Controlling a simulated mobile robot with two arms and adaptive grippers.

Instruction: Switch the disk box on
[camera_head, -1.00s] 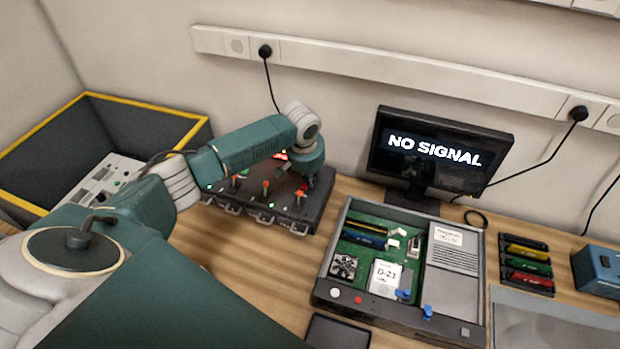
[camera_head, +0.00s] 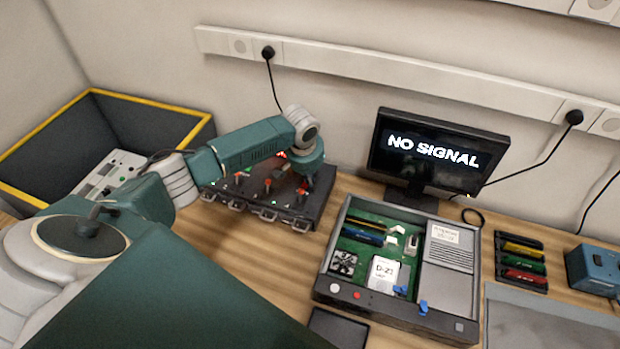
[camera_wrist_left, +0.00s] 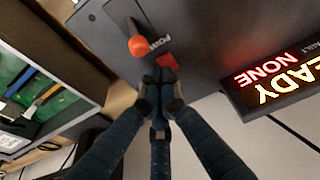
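The disk box (camera_head: 318,198) is a dark, low unit at the back left of the table, with several orange-tipped levers and metal latches along its front. In the left wrist view its grey top (camera_wrist_left: 200,35) carries an orange-tipped lever (camera_wrist_left: 138,46) beside a "POWER" label and a red patch (camera_wrist_left: 167,62). A lit display (camera_wrist_left: 275,75) there reads "READY" and "NONE". My left gripper (camera_wrist_left: 160,80) is over the box with its fingertips together, next to the red patch and apart from the lever's tip. No object shows between the fingers. My right gripper is out of view.
An open computer case (camera_head: 465,326) lies right of the box. A monitor (camera_head: 435,150) behind it reads "NO SIGNAL". A yellow-rimmed bin (camera_head: 150,100) stands at left. A rack of coloured modules (camera_head: 522,262) and a blue device (camera_head: 592,270) are at right.

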